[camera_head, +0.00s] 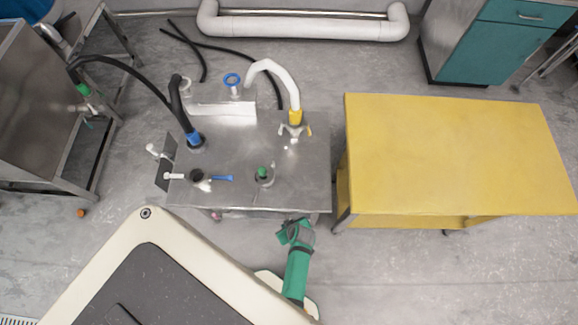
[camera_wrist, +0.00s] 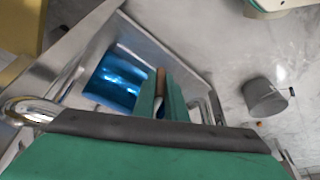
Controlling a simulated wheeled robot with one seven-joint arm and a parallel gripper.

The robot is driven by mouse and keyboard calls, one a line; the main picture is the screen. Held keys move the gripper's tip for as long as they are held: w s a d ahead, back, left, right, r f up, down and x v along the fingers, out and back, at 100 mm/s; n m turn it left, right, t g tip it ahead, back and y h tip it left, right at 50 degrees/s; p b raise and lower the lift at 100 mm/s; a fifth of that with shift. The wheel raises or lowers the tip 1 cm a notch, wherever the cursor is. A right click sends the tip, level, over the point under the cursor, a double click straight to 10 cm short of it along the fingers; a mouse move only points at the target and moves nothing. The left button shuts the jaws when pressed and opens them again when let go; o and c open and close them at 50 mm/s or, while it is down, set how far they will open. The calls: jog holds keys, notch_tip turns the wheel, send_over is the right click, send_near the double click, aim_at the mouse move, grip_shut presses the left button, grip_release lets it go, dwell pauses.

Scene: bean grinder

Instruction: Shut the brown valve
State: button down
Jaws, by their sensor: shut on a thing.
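My gripper (camera_head: 296,232) is at the front right edge of the steel table (camera_head: 300,185), low beside it, in the head view. In the wrist view, the two green fingers of my gripper (camera_wrist: 163,95) are close together. A narrow brown piece, which looks like the handle of the brown valve (camera_wrist: 160,78), shows between them. The fingers appear shut on it. The rest of the valve is hidden by the fingers, and the brown valve cannot be made out in the head view.
A shiny blue cylinder (camera_wrist: 113,80) sits beside the fingers inside a metal frame. A grey cylinder (camera_wrist: 265,97) stands on the floor to the right. A yellow table (camera_head: 450,150) stands right of the steel table. Hoses and fittings cover the steel top. Floor at lower right is clear.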

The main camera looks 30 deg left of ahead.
jog(key=shift+w, duration=0.1)
jog(key=c, duration=1.8)
grip_release()
jog(key=v, duration=1)
jog(key=shift+r, duration=0.4)
jog(key=shift+d, duration=0.15)
jog(key=s+d+r+m+t+h, duration=0.25)
jog(key=d+r+m+t, duration=0.45)
jog(key=d+r, duration=0.4)
jog(key=s+r+m+t+h, duration=0.1)
jog(key=s+r+m+t, duration=0.1)
jog(key=r, duration=1)
jog(key=s+r+m+t, duration=0.3)
jog(key=r+m+t, duration=0.1)
jog(key=r, duration=0.9)
jog(key=shift+d+r+t+h, duration=0.2)
jog(key=shift+d+t+h, duration=0.1)
jog(key=shift+d+h, duration=0.1)
